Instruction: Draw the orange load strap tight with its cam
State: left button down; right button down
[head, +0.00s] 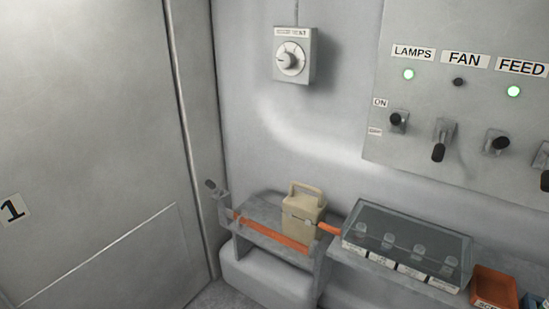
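The orange load strap (272,236) runs along a grey shelf, from a small bracket at its left end past the front of a beige box. Another short piece of orange (329,229) shows right of the box. The beige box (302,217) stands upright on the shelf, with a handle on top and a small light fitting on its front. A grey bracket with a dark-tipped lever (212,186), seemingly the cam, stands at the shelf's left end. The lever points up and left. How tight the strap is, I cannot tell. Neither of my grippers is in view.
A clear-lidded case (409,235) with several labelled parts stands right of the box, beside an orange-red bin (494,287). A dial unit (293,56) and a switch panel (470,100) are on the wall. A grey door (90,140) fills the left.

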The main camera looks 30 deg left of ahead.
aim_at(211, 184)
jog(key=u, duration=1.4)
